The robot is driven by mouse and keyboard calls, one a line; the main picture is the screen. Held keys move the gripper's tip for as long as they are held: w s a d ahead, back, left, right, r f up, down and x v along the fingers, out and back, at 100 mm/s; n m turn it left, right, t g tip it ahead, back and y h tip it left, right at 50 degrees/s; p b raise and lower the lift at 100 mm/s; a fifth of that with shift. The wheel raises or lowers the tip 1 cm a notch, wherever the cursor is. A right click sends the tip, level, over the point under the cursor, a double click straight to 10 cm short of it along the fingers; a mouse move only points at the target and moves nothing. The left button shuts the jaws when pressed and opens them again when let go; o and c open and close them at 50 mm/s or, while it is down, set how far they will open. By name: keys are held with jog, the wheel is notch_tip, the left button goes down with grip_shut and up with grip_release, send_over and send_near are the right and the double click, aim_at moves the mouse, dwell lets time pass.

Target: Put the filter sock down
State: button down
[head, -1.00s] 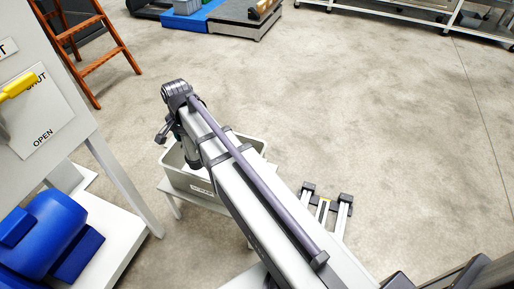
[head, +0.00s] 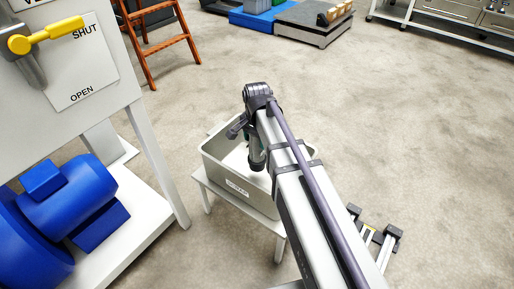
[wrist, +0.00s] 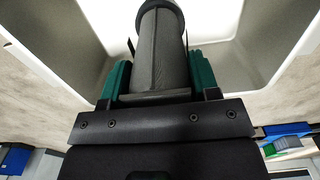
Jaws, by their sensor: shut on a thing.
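The filter sock (wrist: 162,58) is a dark grey, ribbed cylinder with a dark band at its far end. It fills the middle of the wrist view. My gripper (wrist: 160,76) is shut on it, with a green pad on each side. Beyond the sock is the pale inside of a grey bin (wrist: 245,55). In the head view the bin (head: 222,172) stands on a low white stand, and the end of my arm is over it. My arm hides part of the bin there. I cannot tell whether the sock touches the bin floor.
The white stand (head: 240,208) is beside a white panel frame with a yellow-handled valve lever (head: 45,36) and a blue motor (head: 75,205). An orange ladder (head: 160,45) and a grey platform (head: 313,22) are farther back.

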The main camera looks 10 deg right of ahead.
jog(key=shift+f+p, duration=0.2)
jog(key=shift+p, duration=0.1)
jog(key=shift+f+b, duration=0.7)
jog(key=shift+c, duration=1.8)
grip_release()
jog(key=shift+r, duration=0.1)
notch_tip(320, 180, up, 14)
jog(key=p, duration=1.3)
jog(key=shift+f+p, duration=0.25)
jog(key=shift+p, duration=0.1)
jog(key=s+n, duration=1)
jog(key=s, duration=0.4)
jog(key=shift+s+d+f, duration=0.15)
jog(key=shift+s+d, duration=0.25)
jog(key=shift+d, duration=0.05)
